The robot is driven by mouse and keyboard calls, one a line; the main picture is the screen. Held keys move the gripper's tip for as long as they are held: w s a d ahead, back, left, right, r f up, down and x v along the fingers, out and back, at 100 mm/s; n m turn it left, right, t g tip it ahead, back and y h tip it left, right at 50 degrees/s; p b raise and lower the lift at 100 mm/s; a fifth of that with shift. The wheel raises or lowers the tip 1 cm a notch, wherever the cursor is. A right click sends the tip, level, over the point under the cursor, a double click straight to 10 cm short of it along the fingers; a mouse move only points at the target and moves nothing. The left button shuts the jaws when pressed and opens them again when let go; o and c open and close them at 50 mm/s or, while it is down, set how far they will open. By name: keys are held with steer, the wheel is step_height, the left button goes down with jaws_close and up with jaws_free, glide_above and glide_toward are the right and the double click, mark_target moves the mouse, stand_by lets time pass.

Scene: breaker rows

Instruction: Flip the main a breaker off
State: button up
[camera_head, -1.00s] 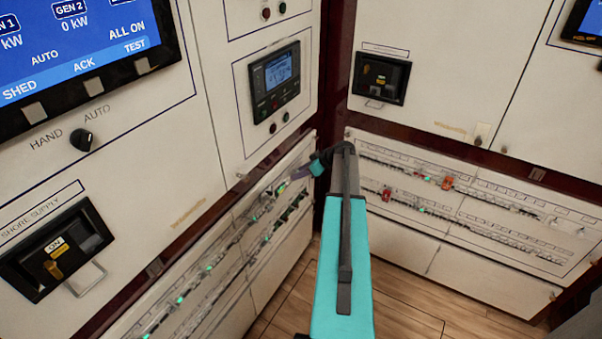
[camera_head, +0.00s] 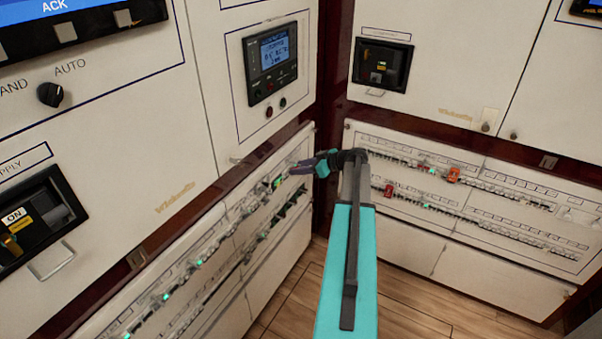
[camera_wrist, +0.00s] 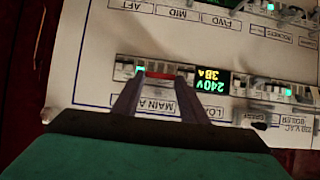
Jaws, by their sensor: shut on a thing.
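The main a breaker (camera_wrist: 160,75) is in the wrist view, above an upside-down "MAIN A" label, and shows a red part between my fingertips. My gripper (camera_wrist: 157,82) has its two dark fingers on either side of that red part and is shut on the breaker's handle. A small green light shows beside the left fingertip. In the head view my gripper (camera_head: 300,167) reaches the upper row of the left lower panel. The breaker is too small to make out there, and the handle's exact position is unclear.
A display (camera_wrist: 212,84) reading 240V 38A sits just right of the breaker. Other breakers with green lights line the rows. The right lower panel (camera_head: 440,245) meets the left one at a corner close to my arm. Wooden floor (camera_head: 290,300) lies below.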

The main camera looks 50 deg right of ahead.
steer(key=shift+s+d+f+t+b, duration=0.2)
steer(key=shift+f+t+b, duration=0.45)
steer(key=shift+b, duration=1.7)
steer(key=t+b, duration=0.1)
steer(key=b, duration=0.4)
steer(key=shift+s+f+t+b, duration=0.1)
steer(key=shift+f+t+b, duration=0.25)
steer(key=shift+f, duration=0.05)
steer(key=t+b, duration=0.1)
steer(key=b, duration=0.1)
steer(key=shift+f+y+b, duration=0.2)
steer(key=shift+y+b, duration=0.1)
steer(key=shift+b, duration=0.1)
steer(key=b, duration=0.2)
steer(key=shift+f+t+b, duration=0.25)
steer(key=shift+t+b, duration=0.15)
step_height(320, 180, down, 2)
steer(key=t+y+b, duration=0.1)
steer(key=t+b, duration=0.2)
steer(key=b, duration=0.8)
steer(key=shift+a, duration=0.1)
steer(key=b, duration=0.1)
steer(key=t+b, duration=0.1)
steer(key=b, duration=0.1)
steer(key=shift+w+f+t+y, duration=0.1)
steer(key=shift+w+t+y, duration=0.1)
steer(key=shift+t+y, duration=0.1)
steer(key=shift+c, duration=0.2)
steer(key=shift+o, duration=0.2)
